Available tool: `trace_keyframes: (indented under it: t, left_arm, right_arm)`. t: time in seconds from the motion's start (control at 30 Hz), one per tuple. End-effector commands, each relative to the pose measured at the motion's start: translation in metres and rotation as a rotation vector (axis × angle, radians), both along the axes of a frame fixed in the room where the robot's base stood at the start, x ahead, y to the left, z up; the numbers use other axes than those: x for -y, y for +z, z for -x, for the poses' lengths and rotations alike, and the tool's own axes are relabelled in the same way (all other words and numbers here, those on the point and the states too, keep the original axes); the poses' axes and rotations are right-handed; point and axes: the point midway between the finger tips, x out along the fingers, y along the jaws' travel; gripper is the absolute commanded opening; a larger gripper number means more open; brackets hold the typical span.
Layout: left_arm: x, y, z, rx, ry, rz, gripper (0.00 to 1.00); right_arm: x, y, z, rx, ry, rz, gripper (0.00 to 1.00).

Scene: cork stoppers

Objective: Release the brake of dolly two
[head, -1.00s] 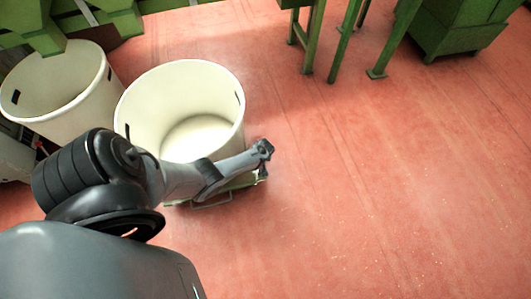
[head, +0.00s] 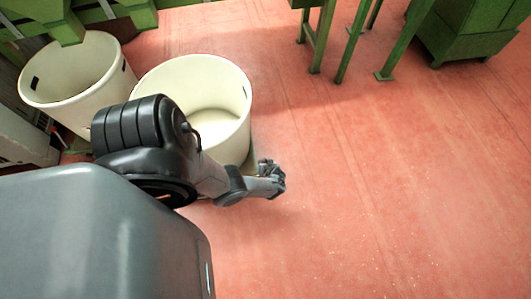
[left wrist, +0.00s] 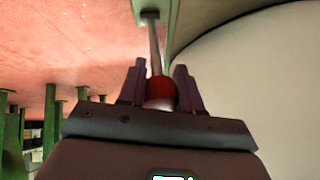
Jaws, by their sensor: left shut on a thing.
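A lever with a grey rod (left wrist: 154,45) and a red knob (left wrist: 161,93) stands on the green dolly (left wrist: 167,14) in the left wrist view. My left gripper (left wrist: 160,84) is shut on the red knob, one finger on each side. In the head view my left gripper (head: 276,177) is beside the lower right of the nearer cream bin (head: 238,118), low over the floor. My arm hides most of the dolly under this bin. The knob cannot be made out in the head view. My right gripper is in neither view.
A second cream bin (head: 62,90) stands to the left of the nearer one. Green machine legs (head: 350,42) and a green cabinet (head: 465,35) stand at the top. The red floor (head: 400,200) is clear to the right.

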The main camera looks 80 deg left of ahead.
Motion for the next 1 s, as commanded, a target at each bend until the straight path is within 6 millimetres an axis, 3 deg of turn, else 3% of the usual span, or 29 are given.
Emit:
trace_keyframes:
  t: [0.47,0.5,0.63,1.0]
  left_arm:
    - [0.0057,-0.0032,0.0007,-0.004,-0.002,0.010,0.00]
    - [0.0057,-0.0033,0.0008,-0.004,-0.002,0.010,0.38]
    - [0.0048,-0.0028,0.0007,-0.003,-0.001,0.008,0.58]
    - [0.0046,0.0019,-0.0001,0.000,0.000,0.004,0.58]
  right_arm:
    - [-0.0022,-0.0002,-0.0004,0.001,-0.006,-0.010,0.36]
    - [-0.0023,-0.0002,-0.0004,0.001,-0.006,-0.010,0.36]
    - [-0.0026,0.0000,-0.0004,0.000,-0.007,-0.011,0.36]
    - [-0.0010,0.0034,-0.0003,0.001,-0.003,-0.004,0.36]
